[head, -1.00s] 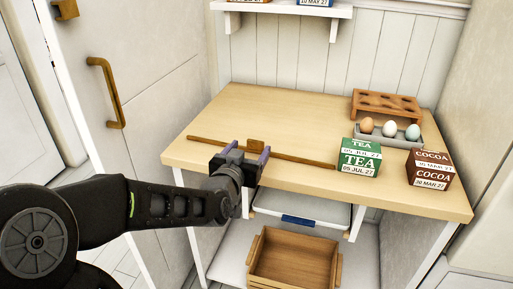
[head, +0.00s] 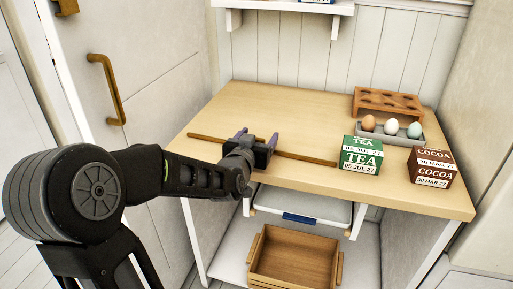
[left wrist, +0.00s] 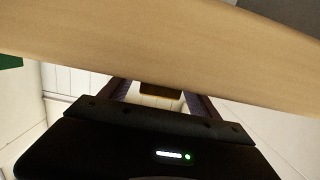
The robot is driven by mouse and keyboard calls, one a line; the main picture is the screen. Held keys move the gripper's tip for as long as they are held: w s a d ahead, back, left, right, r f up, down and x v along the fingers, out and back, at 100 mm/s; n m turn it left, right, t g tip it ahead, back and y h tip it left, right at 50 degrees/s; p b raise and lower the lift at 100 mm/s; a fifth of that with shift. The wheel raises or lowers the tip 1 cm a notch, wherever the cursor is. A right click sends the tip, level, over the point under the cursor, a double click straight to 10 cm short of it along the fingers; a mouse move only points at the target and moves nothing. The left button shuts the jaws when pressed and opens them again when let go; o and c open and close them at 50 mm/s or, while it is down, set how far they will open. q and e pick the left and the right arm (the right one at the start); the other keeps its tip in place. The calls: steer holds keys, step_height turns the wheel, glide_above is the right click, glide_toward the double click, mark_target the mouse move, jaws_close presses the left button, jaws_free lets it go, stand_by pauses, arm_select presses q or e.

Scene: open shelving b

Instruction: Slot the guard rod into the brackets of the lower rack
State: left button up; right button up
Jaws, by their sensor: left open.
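The guard rod (head: 305,158), a thin brown rod, lies across the front part of the pale wooden worktop (head: 300,110). My left gripper (head: 256,137) is open at the rod's middle, its two purplish fingers pointing away from me above the worktop. The gripper hides the rod's middle and the small brown block there. In the left wrist view, a brown block (left wrist: 160,91) shows between the open fingers, and I cannot tell whether they touch it. Brackets of the lower rack cannot be made out. My right gripper is not in view.
A green tea box (head: 361,156) and a brown cocoa box (head: 430,166) stand at the right front. Behind them are a grey egg tray (head: 391,138) and a wooden holed rack (head: 388,100). The worktop's back left is clear.

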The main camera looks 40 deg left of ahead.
arm_select(q)
steer(key=shift+w+a+f, duration=0.1)
steer(key=shift+w+a, duration=0.1)
steer(key=shift+w, duration=0.35)
steer(key=shift+c, duration=0.3)
jaws_close()
stand_by(0.5)
